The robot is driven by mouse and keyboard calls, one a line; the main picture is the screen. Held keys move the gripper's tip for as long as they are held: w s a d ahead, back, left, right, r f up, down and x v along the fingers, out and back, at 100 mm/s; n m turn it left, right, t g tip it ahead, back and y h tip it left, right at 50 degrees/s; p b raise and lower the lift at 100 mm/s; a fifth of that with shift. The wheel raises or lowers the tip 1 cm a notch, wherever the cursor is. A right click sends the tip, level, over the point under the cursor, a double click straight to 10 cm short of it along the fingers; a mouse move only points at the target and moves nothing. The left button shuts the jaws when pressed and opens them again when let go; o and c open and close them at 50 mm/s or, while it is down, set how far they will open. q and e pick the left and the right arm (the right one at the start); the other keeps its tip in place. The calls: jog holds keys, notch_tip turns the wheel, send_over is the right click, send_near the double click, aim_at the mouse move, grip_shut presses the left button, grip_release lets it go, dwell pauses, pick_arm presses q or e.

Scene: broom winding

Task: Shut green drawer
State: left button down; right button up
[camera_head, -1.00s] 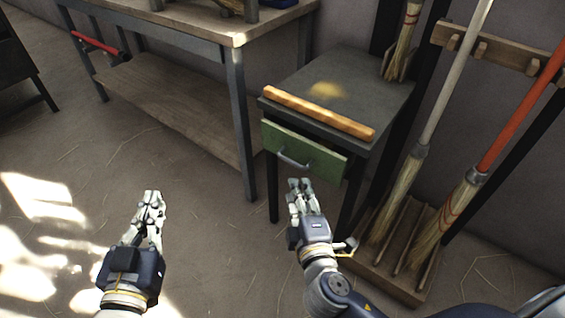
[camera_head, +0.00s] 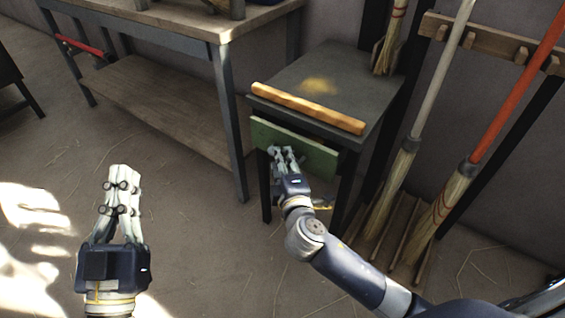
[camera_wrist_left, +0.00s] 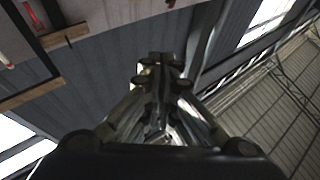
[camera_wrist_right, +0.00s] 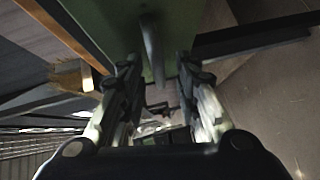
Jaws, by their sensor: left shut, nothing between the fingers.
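The green drawer (camera_head: 318,156) is under the top of a small dark table, its front facing me. It seems to stand slightly out from the table frame, but how far is hard to tell. Its metal handle shows in the right wrist view (camera_wrist_right: 151,50). My right gripper (camera_head: 283,151) is at the drawer front by the handle. In the right wrist view its fingers (camera_wrist_right: 158,75) are apart, with the handle seen between and beyond them. Contact cannot be told. My left gripper (camera_head: 122,172) is shut and empty above the floor, left of the drawer.
A wooden bar (camera_head: 308,108) lies along the front edge of the small table (camera_head: 345,85). A workbench (camera_head: 170,22) with a low shelf stands to its left. Brooms (camera_head: 446,205) stand in a wooden rack at right. The floor in front is clear.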

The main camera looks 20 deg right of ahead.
grip_shut()
jog(key=shift+d, duration=0.1)
